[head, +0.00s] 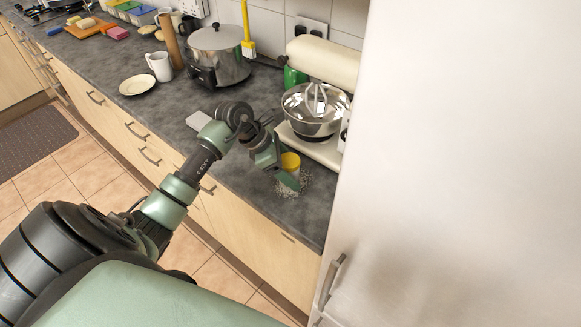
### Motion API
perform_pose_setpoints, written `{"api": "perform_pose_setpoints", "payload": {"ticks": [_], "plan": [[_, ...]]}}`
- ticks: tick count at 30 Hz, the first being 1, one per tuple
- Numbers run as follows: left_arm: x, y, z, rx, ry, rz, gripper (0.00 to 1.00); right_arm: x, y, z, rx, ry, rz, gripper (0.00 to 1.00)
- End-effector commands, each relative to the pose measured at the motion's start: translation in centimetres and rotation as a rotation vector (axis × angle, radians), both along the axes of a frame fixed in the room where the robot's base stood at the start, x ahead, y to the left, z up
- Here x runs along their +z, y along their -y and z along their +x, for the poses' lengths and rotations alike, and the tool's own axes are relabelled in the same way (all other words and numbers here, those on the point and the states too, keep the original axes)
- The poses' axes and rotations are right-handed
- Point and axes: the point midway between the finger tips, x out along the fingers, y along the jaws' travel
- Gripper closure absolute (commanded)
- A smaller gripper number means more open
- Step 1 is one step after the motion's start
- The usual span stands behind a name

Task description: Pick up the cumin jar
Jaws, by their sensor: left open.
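A small jar with a yellow lid (291,160), which looks like the cumin jar, stands on the dark worktop in front of the stand mixer. Its label cannot be read. My left gripper (286,180) is open and reaches down right at the jar, on its near side. A finger covers the lower part of the jar, and I cannot tell whether the fingers touch it. My right gripper does not show.
A cream stand mixer (322,62) with a steel bowl (302,118) stands close behind the jar. A speckled pale patch (306,184) lies around the jar's foot. A tall white fridge (460,150) bounds the right side. A steel pot (218,52) and white mug (158,66) stand farther left.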

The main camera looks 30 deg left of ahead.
Motion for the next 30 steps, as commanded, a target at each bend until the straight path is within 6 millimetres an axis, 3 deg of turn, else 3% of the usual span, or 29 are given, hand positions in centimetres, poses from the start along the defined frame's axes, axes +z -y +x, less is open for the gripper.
{"api": "perform_pose_setpoints", "payload": {"ticks": [3, 7, 12, 14, 15, 25, 30], "plan": [[-0.2, 0.1, 0.1, 0.000, 0.002, 0.001, 0.25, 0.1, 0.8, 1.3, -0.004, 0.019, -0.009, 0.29], [-0.2, 0.0, 0.1, 0.000, 0.002, 0.001, 0.28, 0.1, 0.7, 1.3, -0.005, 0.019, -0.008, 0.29], [-0.1, 0.0, 0.1, 0.001, 0.001, 0.001, 0.75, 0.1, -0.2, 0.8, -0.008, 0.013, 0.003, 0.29], [-0.1, 0.0, 0.1, 0.001, 0.001, 0.001, 0.92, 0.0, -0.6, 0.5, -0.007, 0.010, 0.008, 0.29], [-0.1, 0.0, 0.1, 0.001, 0.002, 0.000, 0.96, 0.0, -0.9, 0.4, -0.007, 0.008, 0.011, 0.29], [0.4, 0.0, 0.1, 0.001, 0.003, 0.001, 0.96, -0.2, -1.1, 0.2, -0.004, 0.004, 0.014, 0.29], [2.2, -0.1, 0.2, 0.000, 0.007, 0.004, 0.96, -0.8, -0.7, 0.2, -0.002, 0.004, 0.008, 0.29]]}}
